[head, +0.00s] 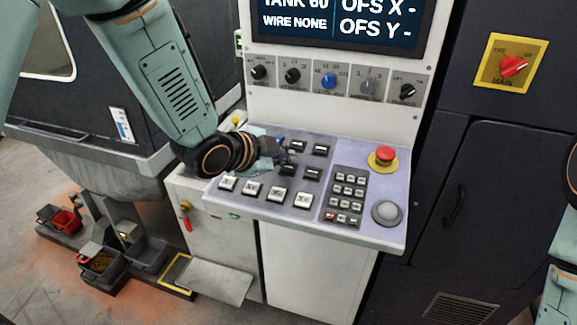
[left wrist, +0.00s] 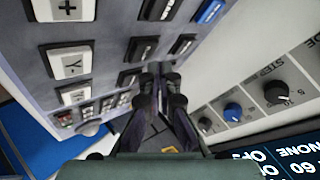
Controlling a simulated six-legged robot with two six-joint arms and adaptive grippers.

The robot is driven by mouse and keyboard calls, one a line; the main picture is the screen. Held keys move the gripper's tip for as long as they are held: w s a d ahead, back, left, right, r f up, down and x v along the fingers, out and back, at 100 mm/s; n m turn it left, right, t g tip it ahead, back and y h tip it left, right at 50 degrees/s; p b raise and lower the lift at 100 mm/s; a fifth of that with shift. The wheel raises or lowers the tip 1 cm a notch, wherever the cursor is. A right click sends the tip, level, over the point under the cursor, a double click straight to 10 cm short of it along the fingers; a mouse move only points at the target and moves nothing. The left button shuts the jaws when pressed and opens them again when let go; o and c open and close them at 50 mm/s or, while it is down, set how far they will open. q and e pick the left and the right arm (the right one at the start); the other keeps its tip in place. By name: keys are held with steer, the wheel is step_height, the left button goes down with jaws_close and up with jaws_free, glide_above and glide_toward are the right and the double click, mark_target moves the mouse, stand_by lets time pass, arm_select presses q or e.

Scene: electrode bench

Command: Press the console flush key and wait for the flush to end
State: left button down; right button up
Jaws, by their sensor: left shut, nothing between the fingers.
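The console (head: 360,220) has a sloping key panel with white keys along its front, dark keys behind them and a small keypad (head: 348,193). A blue key shows in part behind my left gripper (head: 288,160), and a blue key (left wrist: 210,11) also shows in the left wrist view. I cannot read which key is the flush key. My left gripper is shut and empty, low over the back left of the panel among the dark keys. Its fingertips (left wrist: 172,84) show in the left wrist view; contact with a key cannot be told. My right gripper is out of view.
The screen (head: 335,20) reads TANK 60, WIRE NONE, OFS X and OFS Y. A row of knobs (head: 329,81) sits below it. A red stop button (head: 386,154) and grey round knob (head: 387,211) are at the panel's right.

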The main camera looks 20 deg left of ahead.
arm_select(q)
steer(key=shift+s+a, duration=0.1)
steer(key=shift+s, duration=0.1)
steer(key=shift+w+f+b, duration=0.25)
steer(key=shift+f+b, duration=0.05)
steer(key=shift+f, duration=0.15)
steer(key=shift+s+r, duration=0.1)
steer(key=shift+s, duration=0.05)
